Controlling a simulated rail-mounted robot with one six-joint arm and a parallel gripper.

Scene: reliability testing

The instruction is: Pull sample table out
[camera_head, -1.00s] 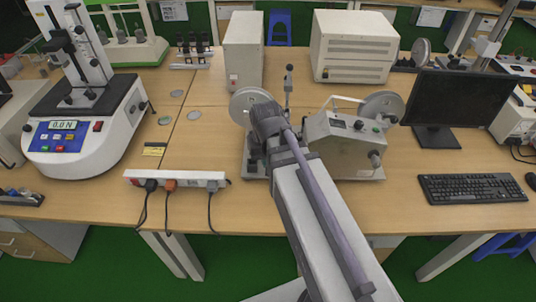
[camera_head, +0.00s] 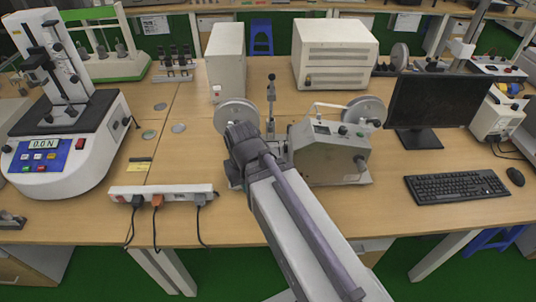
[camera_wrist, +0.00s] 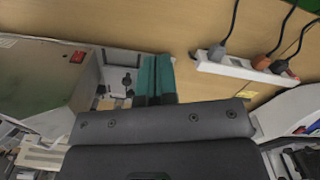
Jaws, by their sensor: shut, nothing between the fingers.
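My gripper (camera_wrist: 155,78) shows two teal fingers pressed together with nothing between them. In the wrist view they are beside light metal parts (camera_wrist: 118,74) low on the tester; I cannot tell whether they touch. The tester has a grey box body (camera_head: 328,153) and discs, and stands on the bench at centre. Its box also shows in the wrist view (camera_wrist: 45,85), with a red switch. I cannot pick out the sample table for certain; my arm and gripper body cover that part.
A white power strip (camera_head: 162,192) with plugged cables lies on the bench left of my arm. A force tester (camera_head: 75,160) stands at far left. A monitor (camera_head: 436,105) and keyboard (camera_head: 463,187) are at right.

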